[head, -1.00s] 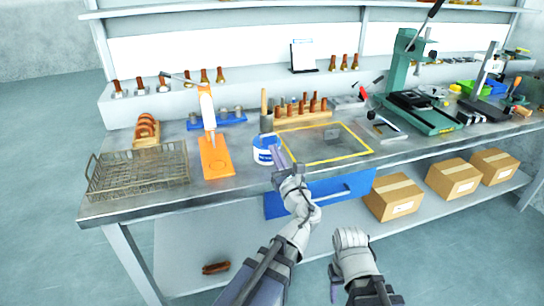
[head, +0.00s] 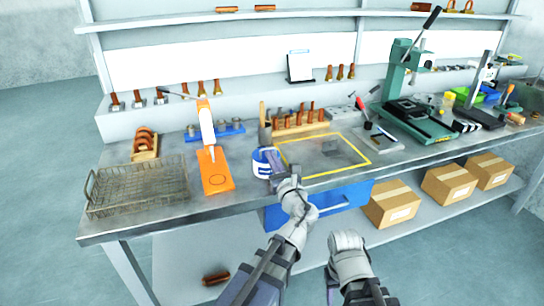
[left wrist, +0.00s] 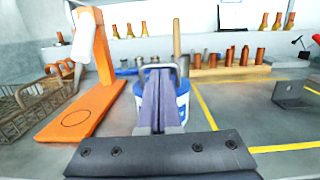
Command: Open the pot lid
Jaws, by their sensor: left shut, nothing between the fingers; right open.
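The pot is a small blue and white round container (head: 261,163) near the front edge of the workbench, left of a yellow-outlined area. My left gripper (head: 273,160) is shut and empty at the pot's near right side. In the left wrist view its closed fingers (left wrist: 160,98) stand in front of the pot (left wrist: 183,98) and hide its middle. A thin grey loop shows above the fingertips. The lid is mostly hidden, and I cannot tell whether the fingers touch it. My right gripper (head: 329,285) is open and low, in front of the bench, far from the pot.
An orange stand (head: 216,178) and a wire basket (head: 136,190) are left of the pot. A wooden rack (head: 300,122) with copper-coloured pieces stands behind it. A green press (head: 420,118) is at the right. The yellow-outlined area (head: 320,170) is mostly clear.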

